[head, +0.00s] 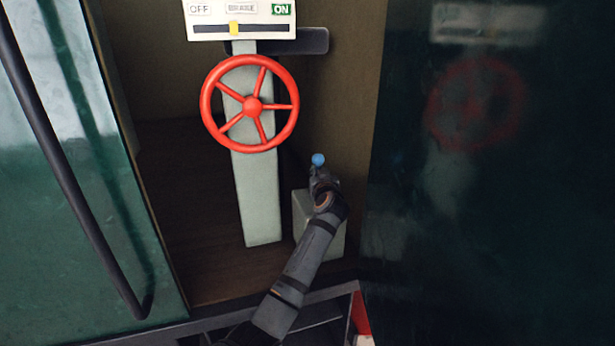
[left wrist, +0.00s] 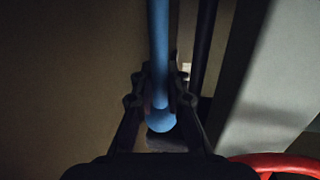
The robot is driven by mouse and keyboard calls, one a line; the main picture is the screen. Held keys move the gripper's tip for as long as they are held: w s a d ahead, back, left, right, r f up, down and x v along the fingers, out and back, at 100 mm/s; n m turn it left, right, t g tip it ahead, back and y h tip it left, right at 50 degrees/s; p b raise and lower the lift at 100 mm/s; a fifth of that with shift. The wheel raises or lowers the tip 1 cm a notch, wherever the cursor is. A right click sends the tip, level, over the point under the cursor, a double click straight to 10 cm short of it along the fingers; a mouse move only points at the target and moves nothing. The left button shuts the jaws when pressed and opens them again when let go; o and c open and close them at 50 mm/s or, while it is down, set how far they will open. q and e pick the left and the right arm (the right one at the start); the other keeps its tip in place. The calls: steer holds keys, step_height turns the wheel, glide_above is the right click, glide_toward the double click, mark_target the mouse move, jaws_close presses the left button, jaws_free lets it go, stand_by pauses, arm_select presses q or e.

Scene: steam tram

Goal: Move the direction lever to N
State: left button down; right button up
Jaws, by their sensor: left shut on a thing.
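The direction lever shows as a small blue ball (head: 318,159) above a pale grey box (head: 338,240) in the head view. In the left wrist view its blue rod (left wrist: 158,50) runs down to the round blue knob (left wrist: 161,121). My left gripper (head: 320,176) reaches it from below in the head view and hides most of the rod. In the left wrist view the left gripper's fingers (left wrist: 160,98) are shut on the lever, one on each side near the knob. No N mark can be read, and the lever's base is hidden. My right gripper is out of view.
A red handwheel (head: 252,104) on a pale column (head: 257,205) stands left of the lever. Above it is an OFF/BRAKE/ON panel (head: 240,12) with a yellow slider. Dark green glossy panels flank the cab, with a black handrail (head: 66,175) at left.

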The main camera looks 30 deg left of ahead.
arm_select(q)
steer(key=shift+w+d, duration=0.15)
steer(key=c, duration=1.3)
jaws_free()
steer(key=shift+c, duration=0.2)
steer(key=shift+d, duration=0.1)
steer(key=v, duration=1.2)
steer(key=shift+f, duration=0.1)
